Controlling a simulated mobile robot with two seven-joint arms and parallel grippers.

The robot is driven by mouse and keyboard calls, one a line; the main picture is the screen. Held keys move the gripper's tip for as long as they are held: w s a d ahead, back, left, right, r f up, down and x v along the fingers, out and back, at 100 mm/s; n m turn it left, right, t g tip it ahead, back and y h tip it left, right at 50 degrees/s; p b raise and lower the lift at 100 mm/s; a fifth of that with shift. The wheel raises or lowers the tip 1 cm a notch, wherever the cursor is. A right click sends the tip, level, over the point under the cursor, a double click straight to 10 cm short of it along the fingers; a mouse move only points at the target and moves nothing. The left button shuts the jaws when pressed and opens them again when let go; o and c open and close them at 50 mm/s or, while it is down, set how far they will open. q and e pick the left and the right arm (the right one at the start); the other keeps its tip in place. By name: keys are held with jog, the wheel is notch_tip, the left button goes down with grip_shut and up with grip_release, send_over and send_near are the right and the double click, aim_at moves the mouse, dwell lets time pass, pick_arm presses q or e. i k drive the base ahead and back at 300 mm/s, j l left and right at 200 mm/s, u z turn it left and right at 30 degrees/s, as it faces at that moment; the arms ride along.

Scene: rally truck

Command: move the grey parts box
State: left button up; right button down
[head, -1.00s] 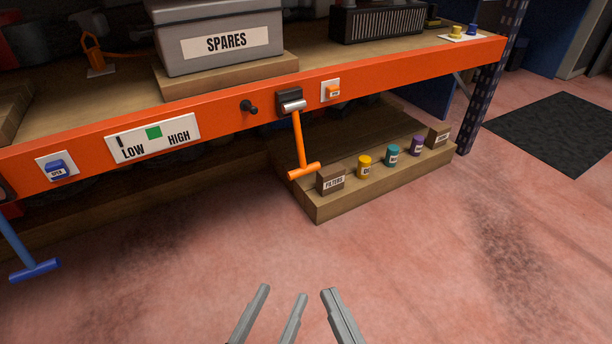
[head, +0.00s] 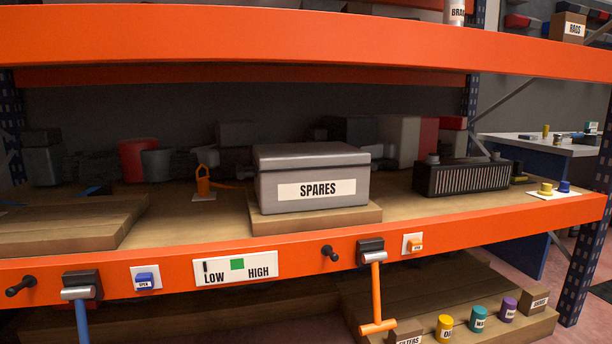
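The grey parts box (head: 285,190) has a lid and a white label reading SPARES. It sits upright on a low wooden board (head: 345,217) on the middle shelf of the orange rack, near the shelf's front. Neither of my grippers shows in the head view now, so nothing of mine is seen touching the box.
A black ribbed unit (head: 462,178) stands right of the box, an orange hook-like piece (head: 203,182) left. An orange upper beam (head: 300,42) crosses above. The shelf's front edge carries a black knob (head: 329,254), an orange T-handle (head: 376,300) and a blue handle (head: 82,310).

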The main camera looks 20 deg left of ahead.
aim_at(296, 177)
jog(key=i+j+z, duration=0.2)
jog(key=j, duration=0.4)
jog(key=i+j+z, duration=0.15)
jog(key=j, duration=0.45)
jog(key=i+j+z, duration=0.2)
jog(key=j, duration=0.4)
jog(key=j+z, duration=0.2)
jog(key=j, duration=0.45)
